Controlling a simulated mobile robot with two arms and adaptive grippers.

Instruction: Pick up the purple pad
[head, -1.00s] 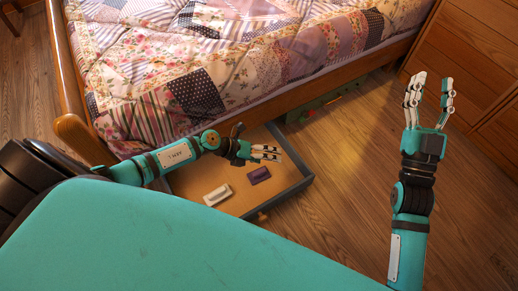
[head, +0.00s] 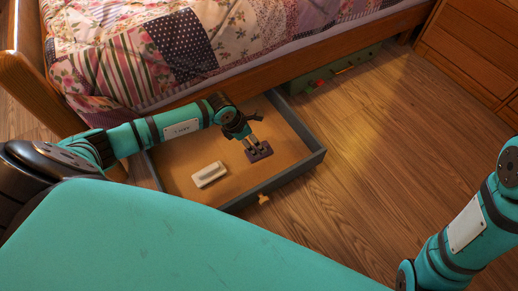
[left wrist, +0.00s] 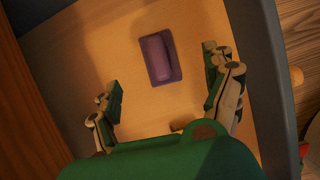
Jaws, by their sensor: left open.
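The purple pad (head: 259,154) lies in the open under-bed drawer (head: 285,178), with part of it hidden behind my left fingers in the head view. In the left wrist view the purple pad (left wrist: 160,57) lies flat on the drawer floor, a little beyond the fingertips and roughly between their lines. My left gripper (head: 256,147) points down into the drawer from above; it also shows in the left wrist view (left wrist: 163,75), open and empty, its two sides spread apart. My right gripper is out of view; only part of that arm shows at the lower right.
A white block (head: 209,174) lies in the drawer, left of the pad. The drawer's grey walls surround both. The bed (head: 300,68) with a patchwork quilt stands behind. A green box (head: 330,79) is under the bed. Wooden drawers (head: 470,50) stand at the right. The floor between is clear.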

